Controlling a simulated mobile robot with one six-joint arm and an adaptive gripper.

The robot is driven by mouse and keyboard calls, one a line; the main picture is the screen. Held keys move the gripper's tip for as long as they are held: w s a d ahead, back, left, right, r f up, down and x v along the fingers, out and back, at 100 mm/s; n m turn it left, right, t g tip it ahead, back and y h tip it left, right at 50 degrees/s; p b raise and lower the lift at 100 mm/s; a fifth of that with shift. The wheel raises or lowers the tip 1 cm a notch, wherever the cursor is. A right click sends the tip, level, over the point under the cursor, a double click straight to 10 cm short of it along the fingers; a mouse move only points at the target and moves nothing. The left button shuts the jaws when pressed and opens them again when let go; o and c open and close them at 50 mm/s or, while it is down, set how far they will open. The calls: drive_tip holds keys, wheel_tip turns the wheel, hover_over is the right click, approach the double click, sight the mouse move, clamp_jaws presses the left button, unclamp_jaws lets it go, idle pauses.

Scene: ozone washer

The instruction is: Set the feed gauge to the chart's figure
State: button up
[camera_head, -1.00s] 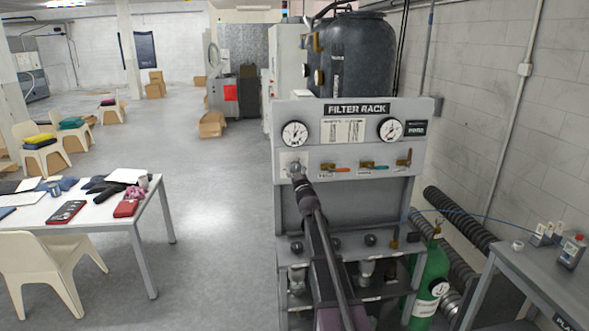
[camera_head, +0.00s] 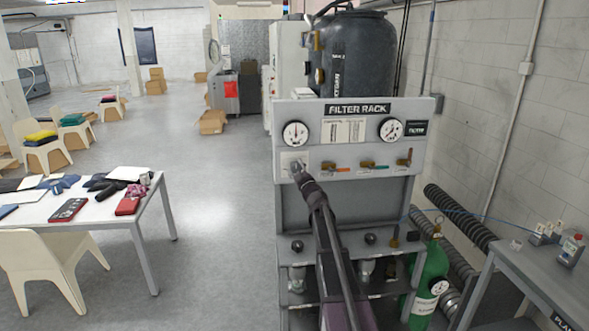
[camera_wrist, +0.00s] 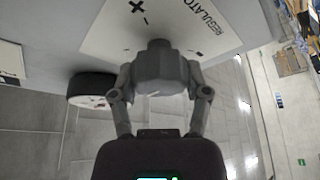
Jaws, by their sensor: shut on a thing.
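The filter rack panel (camera_head: 283,112) carries a left dial gauge (camera_head: 295,133), a right dial gauge (camera_head: 390,129) and a pale printed chart (camera_head: 343,131) between them. The needle readings and chart figures are too small to read surely. My gripper (camera_head: 298,173) is at the panel below the left gauge. In the wrist view my gripper (camera_wrist: 160,84) is shut on a dark grey regulator knob (camera_wrist: 159,62), one finger on each side. The knob sits on a white plate (camera_wrist: 112,35) marked "REGULATOR", plus and minus. A round black-rimmed gauge (camera_wrist: 91,88) shows nearly edge-on beside it.
Several small valves with coloured handles (camera_head: 368,165) line the panel to the right of my gripper. A green cylinder (camera_head: 430,275) stands at the rack's lower right, near a grey side table (camera_head: 545,283). A cluttered white table (camera_head: 105,211) stands left, with open floor between.

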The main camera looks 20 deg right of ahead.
drive_tip(key=o, duration=1.1)
drive_tip(key=shift+o, duration=0.2)
drive_tip(key=shift+s+f, duration=0.1)
drive_tip(key=shift+s, duration=0.05)
